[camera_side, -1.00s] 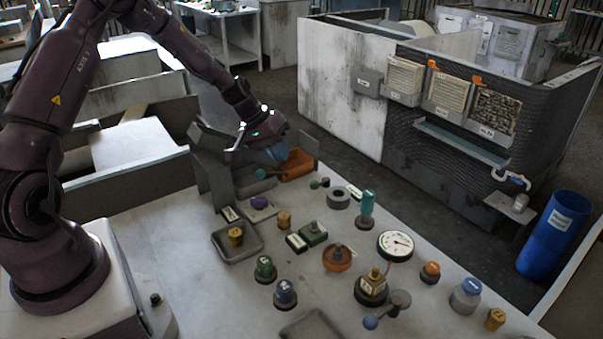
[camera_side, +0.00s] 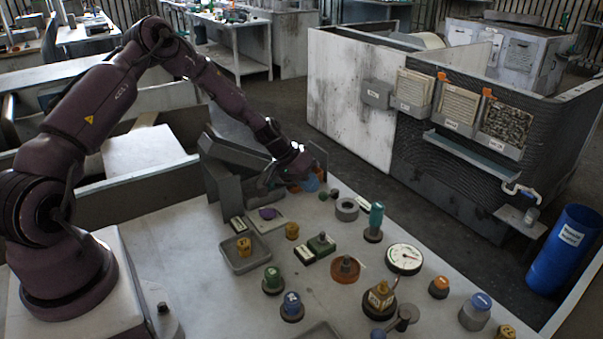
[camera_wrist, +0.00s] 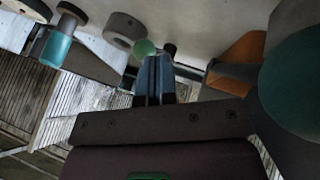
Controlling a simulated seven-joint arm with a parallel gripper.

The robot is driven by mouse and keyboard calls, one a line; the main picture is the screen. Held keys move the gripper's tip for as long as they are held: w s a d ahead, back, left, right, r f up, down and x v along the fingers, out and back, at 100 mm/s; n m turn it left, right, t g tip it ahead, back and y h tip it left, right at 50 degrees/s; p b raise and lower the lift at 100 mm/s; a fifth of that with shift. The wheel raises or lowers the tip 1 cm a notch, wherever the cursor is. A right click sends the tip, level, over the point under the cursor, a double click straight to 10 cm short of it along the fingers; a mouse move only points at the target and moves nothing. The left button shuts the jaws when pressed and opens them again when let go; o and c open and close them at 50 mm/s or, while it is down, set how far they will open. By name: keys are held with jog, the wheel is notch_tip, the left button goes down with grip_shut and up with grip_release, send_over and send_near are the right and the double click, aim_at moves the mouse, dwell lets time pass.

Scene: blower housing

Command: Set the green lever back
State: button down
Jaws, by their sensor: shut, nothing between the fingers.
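The green lever shows in the wrist view as a large dark green ball knob (camera_wrist: 295,80) at the right edge, close to the camera. A grey rod runs left from beside it toward the fingers; whether they touch I cannot tell. My gripper (camera_wrist: 154,68) has its blue fingers together with nothing between them. In the side view my gripper (camera_side: 311,183) is low at the far edge of the table, beside the grey upright panels, and the lever is hidden behind it or too small to make out.
A small green ball (camera_side: 323,196) and a grey ring (camera_side: 347,209) lie just right of my gripper. A teal-handled post (camera_side: 375,218) stands beyond them. Knobs, a gauge (camera_side: 404,259) and a grey tray (camera_side: 235,262) crowd the nearer table.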

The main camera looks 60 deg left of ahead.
jog(key=shift+w+f, duration=0.1)
jog(key=shift+f, duration=0.1)
jog(key=shift+d, duration=0.1)
jog(key=shift+d, duration=0.75)
dwell(0.9)
jog(key=a+v, duration=0.1)
jog(key=v, duration=0.9)
jog(key=shift+n, duration=0.4)
jog(key=x, duration=1)
jog(key=shift+a+f, duration=0.1)
